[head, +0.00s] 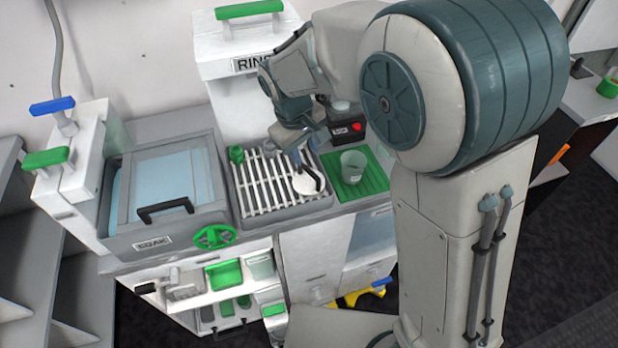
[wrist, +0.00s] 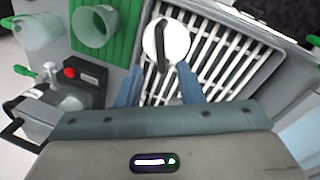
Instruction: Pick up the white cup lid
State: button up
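The white cup lid (head: 305,185) is round with a dark curved handle. It lies on the right part of the white slatted rack in the sink. In the wrist view the lid (wrist: 153,40) is just beyond my fingertips, with its handle running across it. My gripper (wrist: 158,74) is open, its two blue fingers apart with nothing held between them. In the head view my gripper (head: 298,152) is close above the lid; whether it touches the lid cannot be told.
A translucent cup (head: 352,167) stands on the green mat (head: 374,184) right of the rack (head: 262,197). A black box with a red button (head: 357,127) is behind it. The lidded soak basin (head: 164,247) is left, and a small green object (head: 236,154) lies at the rack's back left.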

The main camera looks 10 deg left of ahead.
aim_at(310, 171)
jog(key=f, duration=0.3)
jog(key=w+f+p, duration=0.1)
jog(key=f, duration=0.2)
jog(key=d+f, duration=0.1)
jog(key=f, duration=0.2)
jog(key=shift+w+d+f+p, duration=0.1)
jog(key=shift+w+f+p, duration=0.15)
jog(key=shift+p, duration=0.1)
jog(key=shift+c, duration=0.3)
grip_shut()
